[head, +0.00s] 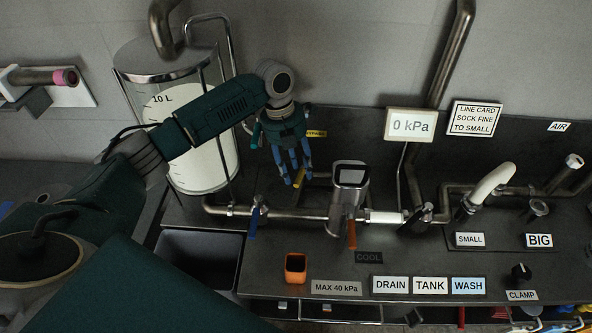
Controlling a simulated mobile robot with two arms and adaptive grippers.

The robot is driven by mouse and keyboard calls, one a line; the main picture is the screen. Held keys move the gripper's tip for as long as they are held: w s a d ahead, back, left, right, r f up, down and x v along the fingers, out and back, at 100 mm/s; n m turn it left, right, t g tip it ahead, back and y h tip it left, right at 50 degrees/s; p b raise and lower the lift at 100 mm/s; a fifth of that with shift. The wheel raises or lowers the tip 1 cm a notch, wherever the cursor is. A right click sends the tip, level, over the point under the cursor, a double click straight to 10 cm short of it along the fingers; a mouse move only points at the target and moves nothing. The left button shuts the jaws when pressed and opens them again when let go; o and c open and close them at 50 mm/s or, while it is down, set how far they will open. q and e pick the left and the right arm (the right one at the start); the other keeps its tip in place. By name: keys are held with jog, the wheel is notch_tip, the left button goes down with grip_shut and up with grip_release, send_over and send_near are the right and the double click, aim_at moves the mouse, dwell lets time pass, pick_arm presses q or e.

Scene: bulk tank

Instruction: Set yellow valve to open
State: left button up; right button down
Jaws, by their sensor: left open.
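The yellow valve's handle (300,177) shows as a short yellow piece just below and right of my left gripper's fingertips, at the back of the dark bench. Most of the valve is hidden behind the fingers, so I cannot tell its setting. My right gripper is out of view.
A tank (205,165) marked 10 L stands behind my left arm. A pipe (300,215) along the bench carries a blue handle (252,223) and an orange-red handle (351,235).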

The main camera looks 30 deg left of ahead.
pick_arm(q)
notch_tip(320, 180, up, 9)
dwell(0.3)
